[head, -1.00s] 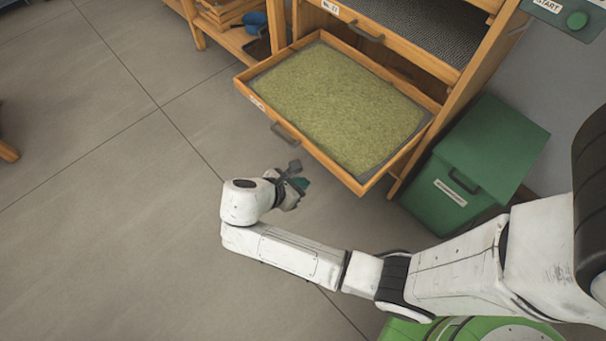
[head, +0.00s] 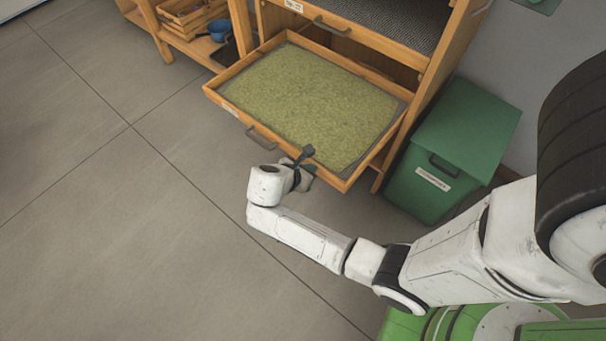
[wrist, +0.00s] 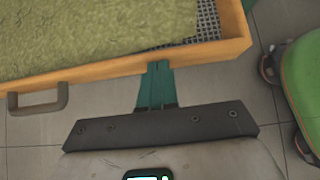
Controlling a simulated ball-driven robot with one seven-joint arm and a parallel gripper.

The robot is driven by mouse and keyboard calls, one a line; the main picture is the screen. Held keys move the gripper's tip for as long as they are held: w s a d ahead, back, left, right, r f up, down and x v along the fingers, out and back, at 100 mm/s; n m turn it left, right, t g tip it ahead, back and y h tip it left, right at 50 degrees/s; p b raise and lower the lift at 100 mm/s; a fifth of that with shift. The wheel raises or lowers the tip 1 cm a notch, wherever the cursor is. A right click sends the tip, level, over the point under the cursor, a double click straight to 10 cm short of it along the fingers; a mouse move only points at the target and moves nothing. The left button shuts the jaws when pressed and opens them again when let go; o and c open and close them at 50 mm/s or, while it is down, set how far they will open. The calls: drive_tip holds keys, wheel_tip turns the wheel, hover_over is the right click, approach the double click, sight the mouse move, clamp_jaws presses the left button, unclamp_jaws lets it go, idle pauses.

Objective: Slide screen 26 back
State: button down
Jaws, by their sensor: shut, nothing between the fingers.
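A wooden-framed screen (head: 372,162) filled with green-yellow dried material is pulled well out of its cabinet. A dark handle (head: 262,138) and a small label, too small to read, are on its front. The screen's front wall (wrist: 215,53) and handle (wrist: 38,97) also show in the wrist view. My gripper (head: 309,170) is at the front wall, right of the handle. In the wrist view its teal fingers (wrist: 158,68) are together and empty, with their tips at the front wall. Whether they touch it I cannot tell.
Another screen (head: 350,22) with dark mesh sits above in the cabinet. A green lidded bin (head: 462,125) stands close on the right. A wooden bench (head: 190,47) with a blue cup (head: 218,30) is at the upper left. The floor (head: 120,220) in front is clear.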

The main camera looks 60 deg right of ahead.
drive_tip(key=shift+d, duration=0.2)
drive_tip(key=b, duration=0.2)
hover_over(372, 112)
drive_tip(key=shift+w+a+f, duration=0.1)
drive_tip(key=shift+a, duration=0.3)
drive_tip(key=shift+d, duration=0.45)
drive_tip(key=shift+d+r, duration=0.1)
drive_tip(key=shift+r, duration=0.1)
